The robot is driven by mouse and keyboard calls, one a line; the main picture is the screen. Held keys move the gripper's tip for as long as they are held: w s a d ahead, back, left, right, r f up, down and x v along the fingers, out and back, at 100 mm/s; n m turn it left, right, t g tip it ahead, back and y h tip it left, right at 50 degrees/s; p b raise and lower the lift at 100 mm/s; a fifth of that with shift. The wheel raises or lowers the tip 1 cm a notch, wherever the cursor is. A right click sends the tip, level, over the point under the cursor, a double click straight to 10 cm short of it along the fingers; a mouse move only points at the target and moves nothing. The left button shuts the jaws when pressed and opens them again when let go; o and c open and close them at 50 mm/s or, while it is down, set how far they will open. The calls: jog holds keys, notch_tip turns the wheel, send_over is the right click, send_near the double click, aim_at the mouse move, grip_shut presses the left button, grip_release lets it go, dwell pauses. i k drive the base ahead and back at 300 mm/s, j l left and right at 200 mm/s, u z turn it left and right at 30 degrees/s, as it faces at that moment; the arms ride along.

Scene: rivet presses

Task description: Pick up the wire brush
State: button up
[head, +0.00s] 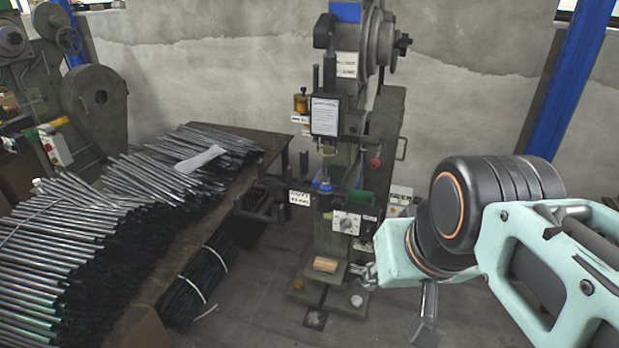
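A small tan, wood-coloured block (326,264) lies on the foot of the rivet press, in the lower middle of the head view. It may be the wire brush, but no bristles can be made out. My gripper (425,325) hangs below the end of my arm, to the right of the block and apart from it. Only a narrow grey part of the gripper shows, so its opening and anything between its fingers cannot be made out.
The rivet press (335,180) stands in the middle. A table (185,240) piled with metal rods (110,210) fills the left, with a pale flat object (200,158) on the rods. A tied bundle (205,280) lies below. Floor at the bottom middle is mostly clear.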

aim_at(323, 264)
jog(key=i+l+u, duration=0.1)
jog(key=i+l, duration=0.15)
jog(key=i, duration=0.2)
jog(key=i+l+u, duration=0.1)
jog(key=i+l, duration=0.15)
jog(key=i, duration=0.15)
